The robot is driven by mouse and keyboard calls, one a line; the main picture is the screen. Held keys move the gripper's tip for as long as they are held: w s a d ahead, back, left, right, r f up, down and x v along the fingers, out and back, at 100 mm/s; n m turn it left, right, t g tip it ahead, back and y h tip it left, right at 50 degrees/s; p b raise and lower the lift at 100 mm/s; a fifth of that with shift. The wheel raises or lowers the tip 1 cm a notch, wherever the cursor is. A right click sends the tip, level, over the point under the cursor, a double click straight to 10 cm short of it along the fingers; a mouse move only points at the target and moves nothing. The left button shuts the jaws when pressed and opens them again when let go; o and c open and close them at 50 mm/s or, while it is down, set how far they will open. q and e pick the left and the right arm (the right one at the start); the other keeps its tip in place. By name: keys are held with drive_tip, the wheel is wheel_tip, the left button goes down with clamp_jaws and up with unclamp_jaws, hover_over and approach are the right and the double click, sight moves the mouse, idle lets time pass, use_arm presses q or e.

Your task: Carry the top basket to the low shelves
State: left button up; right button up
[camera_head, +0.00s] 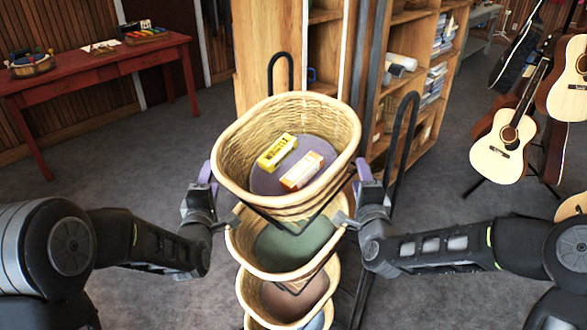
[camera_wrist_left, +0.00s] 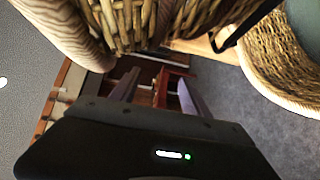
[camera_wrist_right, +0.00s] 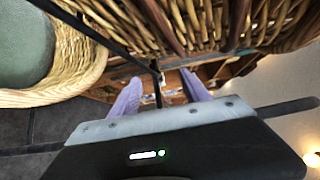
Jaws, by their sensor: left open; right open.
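The top basket (camera_head: 232,178) is a wicker oval with a purple-grey lining, at the top of a black-framed tiered stand. It holds a yellow box (camera_head: 277,152) and an orange-and-white box (camera_head: 302,171). My left gripper (camera_head: 207,180) is open at the basket's left side, and my right gripper (camera_head: 361,178) is open at its right side. The wicker shows close above the fingers in the left wrist view (camera_wrist_left: 135,25) and in the right wrist view (camera_wrist_right: 210,25). Whether the fingers touch the basket is unclear. The low shelves (camera_head: 415,75) stand behind, holding papers and white rolls.
Lower baskets (camera_head: 275,284) sit beneath on the stand, whose black frame (camera_head: 403,150) rises on the right. A red table (camera_head: 95,68) stands at the left. Guitars (camera_head: 503,145) stand at the right. Grey carpet (camera_head: 150,160) is open between table and stand.

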sight(354, 166)
drive_tip(key=w, duration=0.3)
drive_tip(key=shift+w+a, duration=0.3)
drive_tip(key=shift+s+a, duration=0.15)
drive_tip(key=shift+a, duration=0.35)
use_arm(q)
drive_tip(key=w, duration=0.1)
drive_tip(key=w+d, duration=0.1)
drive_tip(key=w, duration=0.1)
drive_tip(key=shift+w+d, duration=0.2)
drive_tip(key=shift+d, duration=0.05)
